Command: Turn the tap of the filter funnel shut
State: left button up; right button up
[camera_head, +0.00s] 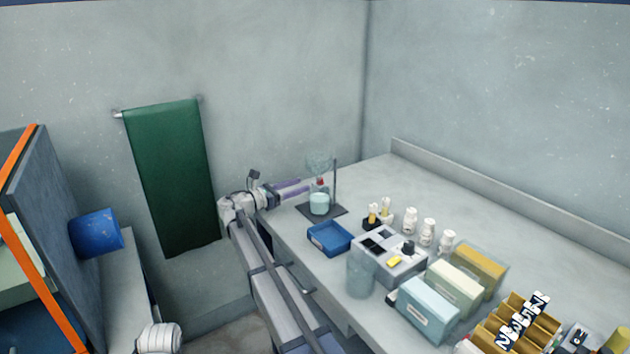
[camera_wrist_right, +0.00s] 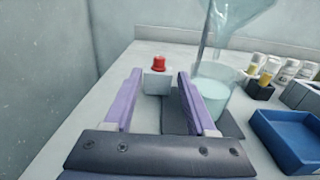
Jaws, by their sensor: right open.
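The glass filter funnel (camera_head: 319,162) stands above a beaker of pale liquid (camera_head: 319,204), beside a thin upright rod. Its lower part and the beaker (camera_wrist_right: 211,93) show at right in the right wrist view. A red knob (camera_wrist_right: 158,63) sits on a small white block (camera_wrist_right: 157,82), left of the beaker. The red knob (camera_head: 320,181) also shows small in the head view. I cannot tell how it joins the funnel. My right gripper (camera_wrist_right: 160,78) is open; its purple fingers stand either side of the block in the picture, without visible contact.
A blue tray (camera_head: 330,238) lies near the bench's front edge. Several white bottles (camera_head: 410,220), a grey device (camera_head: 389,255) and coloured boxes (camera_head: 428,309) stand farther right. A green towel (camera_head: 170,180) hangs on the wall. The bench behind the bottles is clear.

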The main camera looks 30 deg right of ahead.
jog(key=d, duration=0.7)
jog(key=shift+w+d, duration=0.25)
jog(key=shift+w, duration=0.1)
grip_shut()
